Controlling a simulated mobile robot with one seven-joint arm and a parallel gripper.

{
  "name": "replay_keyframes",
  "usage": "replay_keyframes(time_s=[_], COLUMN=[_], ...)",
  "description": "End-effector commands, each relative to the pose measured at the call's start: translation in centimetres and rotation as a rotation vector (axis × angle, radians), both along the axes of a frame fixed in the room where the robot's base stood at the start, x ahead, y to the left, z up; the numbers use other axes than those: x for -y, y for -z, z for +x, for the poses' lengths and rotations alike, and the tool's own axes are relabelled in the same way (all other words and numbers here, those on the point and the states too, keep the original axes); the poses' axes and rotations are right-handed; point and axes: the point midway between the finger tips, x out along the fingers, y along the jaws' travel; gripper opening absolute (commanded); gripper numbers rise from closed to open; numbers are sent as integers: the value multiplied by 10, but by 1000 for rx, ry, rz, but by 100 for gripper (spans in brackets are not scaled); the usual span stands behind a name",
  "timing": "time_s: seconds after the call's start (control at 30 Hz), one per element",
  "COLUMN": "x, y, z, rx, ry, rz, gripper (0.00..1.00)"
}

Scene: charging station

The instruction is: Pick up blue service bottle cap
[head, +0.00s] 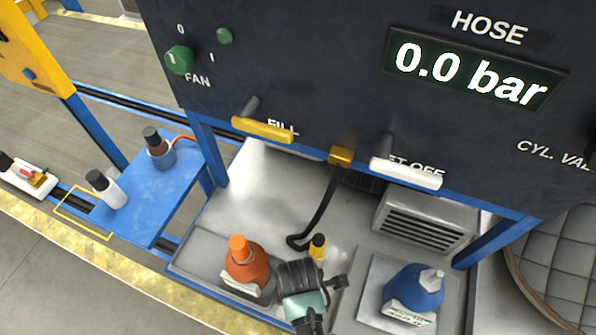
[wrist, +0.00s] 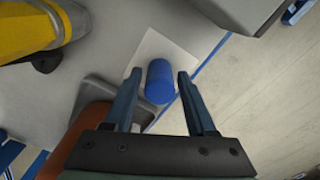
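The blue cap (wrist: 159,82) shows in the wrist view as a small plain blue cylinder, over a white square patch (wrist: 175,48) on a grey surface. My gripper (wrist: 160,75) is open, with one finger on each side of the cap and a narrow gap on both sides. I cannot tell how far the fingertips are above the surface. In the head view, my dark wrist (head: 297,276) is beside the orange bottle at the front of the bench, and I cannot make out the blue cap there.
An orange bottle (head: 246,266) stands just left of my wrist, and a small yellow-bodied item (head: 317,246) is behind it. A blue bottle with a pale nozzle (head: 413,292) stands to the right. The dark panel with the FILL handle (head: 263,129) overhangs the bench.

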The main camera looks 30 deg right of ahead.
Motion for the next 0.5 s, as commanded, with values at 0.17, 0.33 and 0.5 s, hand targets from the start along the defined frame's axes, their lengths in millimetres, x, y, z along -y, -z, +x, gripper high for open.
replay_keyframes(time_s=[0.17,0.33,0.5], x=[0,0,0], y=[0,0,0], z=[0,0,0], rx=[0,0,0], ry=[0,0,0], rz=[0,0,0], gripper=[22,0,0])
